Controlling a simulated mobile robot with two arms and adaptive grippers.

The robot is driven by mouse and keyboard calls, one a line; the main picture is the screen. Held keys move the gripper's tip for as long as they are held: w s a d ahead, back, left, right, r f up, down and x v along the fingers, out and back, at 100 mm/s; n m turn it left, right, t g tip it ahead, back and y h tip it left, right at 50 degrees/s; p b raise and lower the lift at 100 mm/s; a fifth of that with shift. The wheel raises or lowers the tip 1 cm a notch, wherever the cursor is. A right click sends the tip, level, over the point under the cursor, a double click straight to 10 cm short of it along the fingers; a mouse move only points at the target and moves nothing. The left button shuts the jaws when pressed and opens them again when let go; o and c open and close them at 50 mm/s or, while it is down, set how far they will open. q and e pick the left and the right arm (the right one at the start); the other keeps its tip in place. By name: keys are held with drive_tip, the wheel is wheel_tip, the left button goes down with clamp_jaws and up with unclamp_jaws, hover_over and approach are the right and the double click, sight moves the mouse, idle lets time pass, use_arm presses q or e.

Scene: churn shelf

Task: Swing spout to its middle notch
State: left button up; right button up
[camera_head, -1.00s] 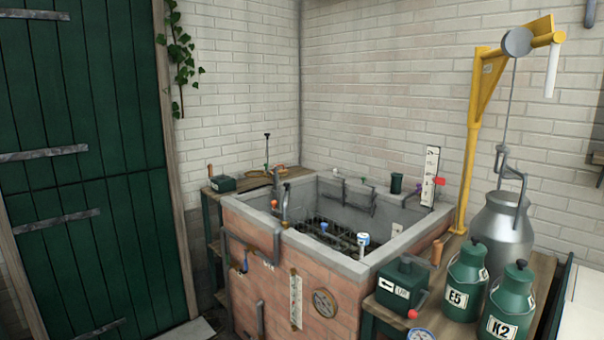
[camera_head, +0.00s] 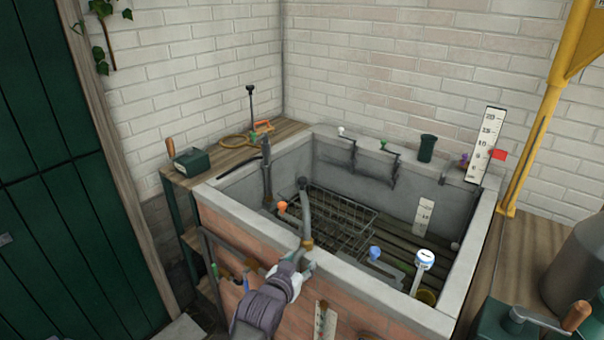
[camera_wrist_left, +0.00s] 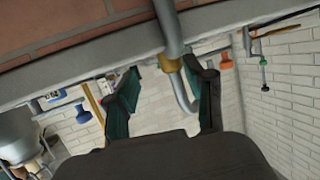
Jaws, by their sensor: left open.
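The spout (camera_head: 305,215) is a grey bent pipe rising at the front wall of the trough, with a brass collar (camera_head: 307,243) low on it. Its upper end leans over the basin. My left gripper (camera_head: 302,268) is at the front wall, just below the collar. In the left wrist view the spout (camera_wrist_left: 186,97) and its brass collar (camera_wrist_left: 170,65) lie between the two spread fingers, nearer the right one. The gripper (camera_wrist_left: 165,95) is open, and no grip on the pipe shows. I cannot make out the notches. My right gripper is not in view.
The stone trough rim (camera_head: 375,290) runs around a basin holding a wire basket (camera_head: 335,215). An orange knob (camera_head: 282,207), a blue knob (camera_head: 375,252) and a white-topped gauge (camera_head: 424,260) stand near the spout. A crank handle (camera_head: 577,315) is at lower right.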

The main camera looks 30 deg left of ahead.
sight(301, 181)
use_arm(q)
drive_tip(key=w+a+r+n+t+y, duration=0.1)
drive_tip(key=w+a+r+t, duration=0.15)
drive_tip(key=r, duration=0.45)
drive_tip(key=w+a+r+n+t+y, duration=0.1)
drive_tip(key=a+r+y, duration=0.15)
drive_tip(key=r, duration=0.45)
drive_tip(key=shift+h, duration=0.45)
drive_tip(key=p+x, duration=0.1)
drive_tip(key=x, duration=0.6)
drive_tip(key=f+p+x, duration=0.1)
drive_tip(key=x, duration=0.3)
drive_tip(key=shift+w+a+p, duration=0.1)
drive_tip(key=shift+a+p, duration=0.15)
drive_tip(key=shift+p, duration=0.05)
drive_tip(key=shift+x, duration=0.8)
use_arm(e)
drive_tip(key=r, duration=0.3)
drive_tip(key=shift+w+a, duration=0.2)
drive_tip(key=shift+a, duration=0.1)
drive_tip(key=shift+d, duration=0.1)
use_arm(q)
drive_tip(key=shift+c, duration=1)
clamp_jaws()
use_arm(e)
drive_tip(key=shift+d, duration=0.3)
